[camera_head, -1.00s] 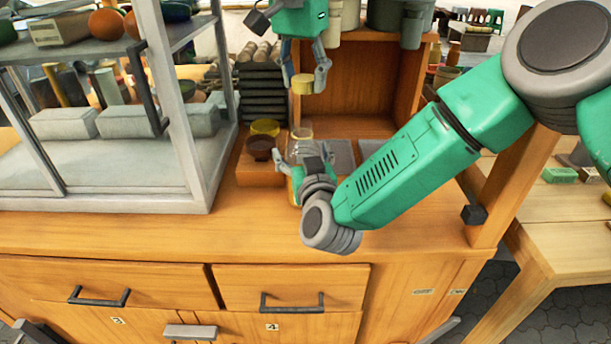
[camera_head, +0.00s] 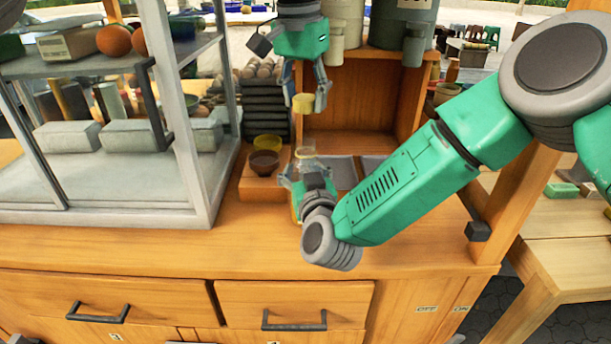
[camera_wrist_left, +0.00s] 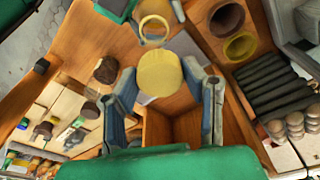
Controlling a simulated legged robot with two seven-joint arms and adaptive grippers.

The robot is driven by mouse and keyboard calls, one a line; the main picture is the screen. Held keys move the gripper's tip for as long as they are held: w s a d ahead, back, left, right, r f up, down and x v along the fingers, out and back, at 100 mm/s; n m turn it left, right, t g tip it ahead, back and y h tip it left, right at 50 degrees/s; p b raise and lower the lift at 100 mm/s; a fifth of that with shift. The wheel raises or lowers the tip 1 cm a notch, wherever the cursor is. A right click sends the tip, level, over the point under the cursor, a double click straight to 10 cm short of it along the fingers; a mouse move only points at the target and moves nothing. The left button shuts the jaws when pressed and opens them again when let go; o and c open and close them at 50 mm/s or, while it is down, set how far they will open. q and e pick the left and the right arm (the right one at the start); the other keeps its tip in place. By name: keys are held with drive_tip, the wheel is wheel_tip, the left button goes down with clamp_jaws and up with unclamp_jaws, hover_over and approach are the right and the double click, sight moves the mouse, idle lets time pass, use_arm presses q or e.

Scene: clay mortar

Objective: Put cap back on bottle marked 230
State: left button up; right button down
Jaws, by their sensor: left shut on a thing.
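My left gripper (camera_head: 305,100) comes down from the top of the head view, shut on a round yellow cap (camera_head: 303,103). The cap also shows between the two fingers in the left wrist view (camera_wrist_left: 160,73). Below it, apart from it, stands an upright bottle with a clear glass neck (camera_head: 305,155) and a yellowish body. Its open round mouth shows beyond the cap in the left wrist view (camera_wrist_left: 153,30). My right gripper (camera_head: 306,180) is around the bottle's body, which it partly hides. No marking on the bottle can be read.
A brown bowl (camera_head: 264,162) and a yellow bowl (camera_head: 267,142) stand left of the bottle. A stack of dark trays (camera_head: 264,112) and an open wooden compartment (camera_head: 350,110) are behind. A glass-sided display case (camera_head: 110,180) fills the left.

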use_arm(q)
drive_tip(key=f, duration=0.4)
drive_tip(key=shift+s, duration=0.4)
drive_tip(key=shift+d+f, duration=0.25)
drive_tip(key=shift+d, duration=0.05)
drive_tip(key=shift+a+f, duration=0.1)
drive_tip(key=shift+f, duration=0.8)
drive_tip(key=shift+f, duration=0.55)
